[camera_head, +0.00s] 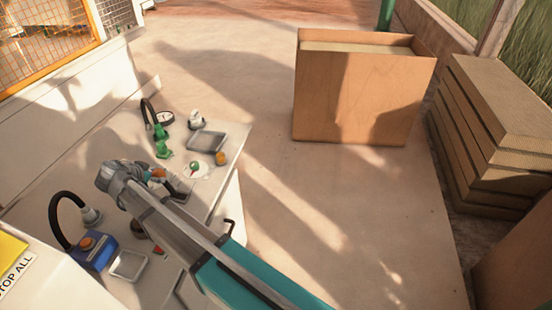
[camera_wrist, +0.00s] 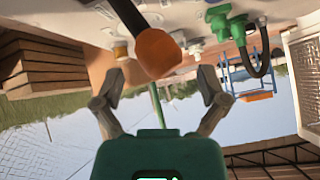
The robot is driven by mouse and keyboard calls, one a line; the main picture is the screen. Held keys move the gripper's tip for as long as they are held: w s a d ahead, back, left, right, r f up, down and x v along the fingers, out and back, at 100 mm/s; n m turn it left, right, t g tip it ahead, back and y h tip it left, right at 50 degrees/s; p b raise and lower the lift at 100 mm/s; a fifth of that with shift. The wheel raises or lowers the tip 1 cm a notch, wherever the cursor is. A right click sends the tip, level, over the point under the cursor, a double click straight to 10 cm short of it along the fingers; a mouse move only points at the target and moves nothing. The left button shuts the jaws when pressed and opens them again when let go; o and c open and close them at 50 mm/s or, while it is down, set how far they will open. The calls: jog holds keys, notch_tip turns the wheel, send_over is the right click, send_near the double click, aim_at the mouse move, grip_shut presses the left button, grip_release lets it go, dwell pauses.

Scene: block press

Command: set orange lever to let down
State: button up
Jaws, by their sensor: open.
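The orange lever has a rounded orange knob (camera_wrist: 158,53) on a dark handle. In the wrist view, which looks upside down, it fills the upper middle. A small orange patch that looks like the knob (camera_head: 158,173) shows beside my gripper in the head view. My gripper (camera_wrist: 161,74) is open, with one finger on each side of the knob in the picture. I see no finger touching it, and I cannot tell how deep the knob sits between the fingers. My arm hides part of the panel and the lever's base in the head view.
The light panel top carries a green tap-like fitting (camera_head: 163,149), a round gauge (camera_head: 165,118), a grey tray (camera_head: 207,141), a yellow-orange knob (camera_head: 221,158) and a blue box with an orange top (camera_head: 94,250). A large open carton (camera_head: 350,100) stands on clear floor, with stacked boards (camera_head: 505,120) at right.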

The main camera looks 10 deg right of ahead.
jog(key=p+v, duration=0.7)
jog(key=v, duration=0.4)
jog(key=w+d+n+g+p, duration=0.1)
jog(key=d+g+p, duration=0.1)
jog(key=d, duration=0.9)
jog(key=w+d+n+g+p, duration=0.1)
jog(key=w+d+g, duration=0.1)
jog(key=d, duration=0.8)
jog(key=s+d+n+g+p, duration=0.1)
jog(key=s+d+n+p, duration=0.1)
jog(key=d, duration=0.7)
jog(key=s+d+r+n+g+y+p, duration=0.1)
jog(key=s+d+g+p, duration=0.1)
jog(key=d, duration=0.8)
jog(key=shift+s+d+r+n+g, duration=0.2)
jog(key=shift+s+d+n+g, duration=0.15)
jog(key=shift+s, duration=0.55)
jog(key=s+d+n+y, duration=0.1)
jog(key=s+d+y, duration=0.1)
jog(key=s+d, duration=0.2)
jog(key=d+g, duration=0.1)
jog(key=d, duration=0.1)
jog(key=shift+d+n, duration=0.35)
jog(key=shift+d, duration=0.05)
jog(key=shift+s+f, duration=0.15)
